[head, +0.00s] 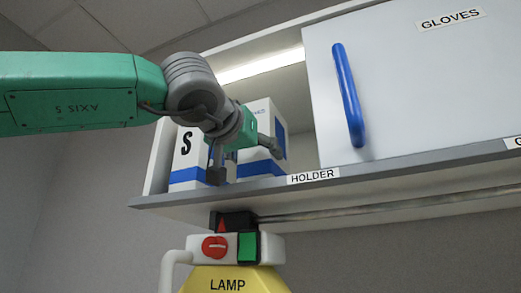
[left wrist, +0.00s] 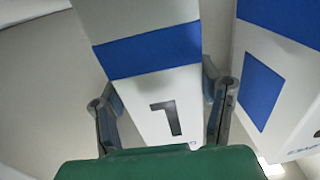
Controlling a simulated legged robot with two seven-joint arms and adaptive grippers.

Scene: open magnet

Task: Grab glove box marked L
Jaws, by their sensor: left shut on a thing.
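A white glove box with blue bands (head: 262,112) stands on the shelf, its front largely hidden by my left gripper in the head view. In the left wrist view this box (left wrist: 160,85) shows a black L upside down. My left gripper (head: 245,160) has one finger on each side of it, shut on it; the fingers also show in the left wrist view (left wrist: 162,100). A white box marked S (head: 187,150) stands just to its left on the shelf. My right gripper is not in view.
The shelf edge (head: 400,163) carries a HOLDER label. A white GLOVES door (head: 430,85) with a blue handle (head: 347,95) covers the right side. A yellow LAMP unit (head: 230,280) with red and green buttons hangs below the shelf. Another box (left wrist: 275,70) is close beside the held one.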

